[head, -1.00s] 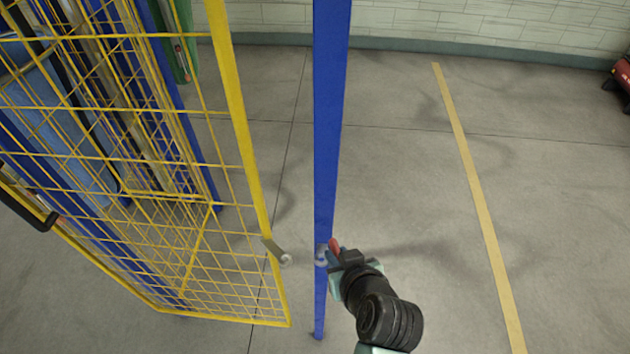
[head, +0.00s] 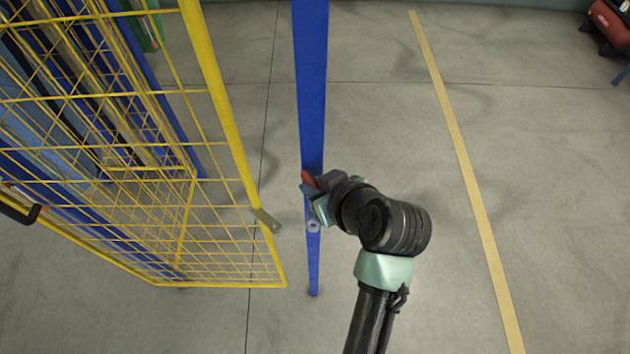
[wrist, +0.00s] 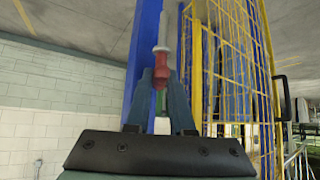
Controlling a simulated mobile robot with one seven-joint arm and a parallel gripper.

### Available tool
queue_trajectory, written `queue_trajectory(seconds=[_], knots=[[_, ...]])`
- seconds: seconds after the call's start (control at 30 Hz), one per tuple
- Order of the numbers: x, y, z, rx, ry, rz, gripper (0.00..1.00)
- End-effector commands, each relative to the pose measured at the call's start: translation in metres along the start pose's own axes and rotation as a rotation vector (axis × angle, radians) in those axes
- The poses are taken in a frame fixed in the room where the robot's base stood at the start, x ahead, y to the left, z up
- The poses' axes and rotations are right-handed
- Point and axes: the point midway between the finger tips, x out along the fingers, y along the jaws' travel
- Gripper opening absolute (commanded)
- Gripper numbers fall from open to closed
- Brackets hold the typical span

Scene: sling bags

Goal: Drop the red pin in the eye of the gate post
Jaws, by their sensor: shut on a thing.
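The red pin (head: 308,179) is in the jaws of my gripper (head: 313,190), beside the blue gate post (head: 311,90). My gripper is shut on it; the wrist view shows the red pin (wrist: 162,72) between the two fingertips (wrist: 161,88). The eye (head: 313,226), a small grey ring on the post, shows just below my gripper in the head view. The pin appears apart from the eye. In the wrist view the post (wrist: 141,50) stands behind the fingers, and the eye cannot be made out.
The yellow mesh gate (head: 228,110) stands left of the post, with a gap between them. A grey latch plate (head: 267,220) sticks out from its edge towards the post. Clear floor with a yellow line (head: 462,160) lies to the right. A red machine (head: 610,22) stands far right.

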Motion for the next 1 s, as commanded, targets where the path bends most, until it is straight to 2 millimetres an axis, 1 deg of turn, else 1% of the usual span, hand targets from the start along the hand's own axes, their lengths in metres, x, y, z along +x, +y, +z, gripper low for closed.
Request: queue_trajectory(seconds=[0.03,0.5,0.67,1.0], knots=[[0.004,0.0,0.005,0.0,-0.001,0.0,0.0],[0.035,0.0,0.036,0.0,0.0,0.0,0.0],[0.039,0.0,0.04,0.0,0.0,0.001,0.0],[0.038,0.0,0.04,0.0,0.0,0.001,0.0]])
